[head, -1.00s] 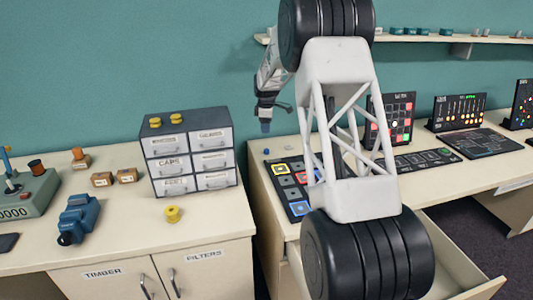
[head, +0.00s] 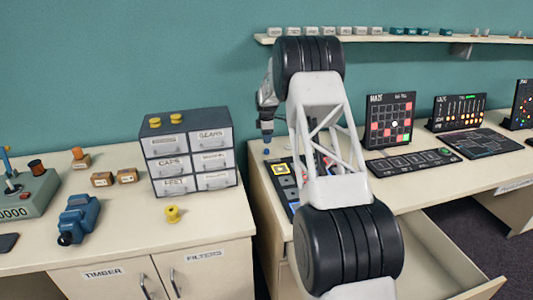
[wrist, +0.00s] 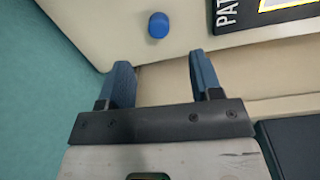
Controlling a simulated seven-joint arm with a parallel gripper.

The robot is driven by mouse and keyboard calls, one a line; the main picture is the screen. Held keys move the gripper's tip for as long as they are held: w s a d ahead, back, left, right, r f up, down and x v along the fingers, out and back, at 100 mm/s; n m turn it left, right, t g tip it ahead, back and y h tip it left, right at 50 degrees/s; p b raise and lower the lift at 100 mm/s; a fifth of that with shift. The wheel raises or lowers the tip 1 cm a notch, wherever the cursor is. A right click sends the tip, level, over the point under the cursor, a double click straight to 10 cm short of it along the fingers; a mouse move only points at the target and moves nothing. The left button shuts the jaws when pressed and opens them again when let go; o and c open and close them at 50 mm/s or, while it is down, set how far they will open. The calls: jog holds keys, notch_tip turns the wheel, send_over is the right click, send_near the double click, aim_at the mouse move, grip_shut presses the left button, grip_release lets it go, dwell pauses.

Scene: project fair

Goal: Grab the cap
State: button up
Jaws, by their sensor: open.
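A small blue cap (head: 267,151) sits on the right-hand desk near its left end. In the wrist view the blue cap (wrist: 158,25) shows as a short cylinder beyond my fingertips, roughly in line with the gap between them. My gripper (wrist: 160,60) is open, with two blue fingers apart and nothing between them. In the head view my gripper (head: 266,134) hangs pointing down, just above the cap. The exact height above it is hard to tell.
A dark board with coloured squares (head: 283,169) lies close to the cap. A drawer unit (head: 193,157) stands on the left cabinet, with yellow pieces on top and another yellow piece (head: 172,213) in front. A gap separates the two surfaces. An open drawer (head: 440,262) juts out at right.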

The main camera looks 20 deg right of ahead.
aim_at(266, 150)
jog(key=shift+f, duration=0.1)
jog(key=shift+f, duration=1.2)
jog(key=shift+f, duration=0.1)
jog(key=shift+w+f, duration=0.15)
jog(key=shift+f, duration=2.35)
jog(key=c, duration=1)
